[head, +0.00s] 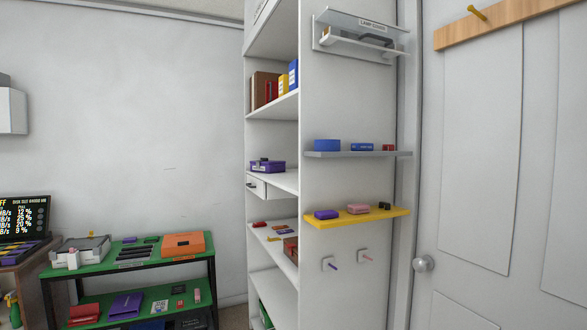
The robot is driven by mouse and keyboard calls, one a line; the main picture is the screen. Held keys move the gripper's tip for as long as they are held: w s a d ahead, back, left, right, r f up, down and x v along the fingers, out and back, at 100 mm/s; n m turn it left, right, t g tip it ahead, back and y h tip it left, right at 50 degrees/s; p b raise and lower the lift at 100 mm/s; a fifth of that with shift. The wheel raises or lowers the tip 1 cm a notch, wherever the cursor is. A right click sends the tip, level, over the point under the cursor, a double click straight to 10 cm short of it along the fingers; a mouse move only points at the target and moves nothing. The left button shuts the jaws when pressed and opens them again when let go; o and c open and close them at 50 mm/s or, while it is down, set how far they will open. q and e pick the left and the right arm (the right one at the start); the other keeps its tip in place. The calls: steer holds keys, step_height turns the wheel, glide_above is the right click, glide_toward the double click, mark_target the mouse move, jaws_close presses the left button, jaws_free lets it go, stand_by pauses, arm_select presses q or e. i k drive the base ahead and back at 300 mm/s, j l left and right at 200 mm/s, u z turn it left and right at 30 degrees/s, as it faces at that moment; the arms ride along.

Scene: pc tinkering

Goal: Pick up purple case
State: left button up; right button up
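Several purple things are in the head view, and I cannot tell which one is the purple case. A purple box (265,168) with a small dark thing on top sits on a white shelf of the tall bookcase. A smaller flat purple box (326,215) lies at the left end of the yellow wall shelf (350,220). A flat purple item (126,305) lies on the lower level of the green-topped rack (100,258). None of them is touched by a gripper. Neither of my grippers is in view.
The tall white bookcase (300,120) stands in the middle. A grey wall shelf (375,154) with blue boxes is above the yellow one. A white door (480,160) is at the right. An orange case (183,244) and a grey device (80,251) stand on the rack.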

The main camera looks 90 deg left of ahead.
mark_target(267, 169)
steer(key=u, duration=3)
steer(key=i+z, duration=0.1)
steer(key=z, duration=0.75)
steer(key=i+j+z, duration=0.2)
steer(key=j+z, duration=0.2)
steer(key=j, duration=0.2)
steer(key=i+j+z, duration=0.15)
steer(key=j+z, duration=0.2)
steer(key=j, duration=0.3)
steer(key=j+z, duration=0.4)
steer(key=j, duration=0.25)
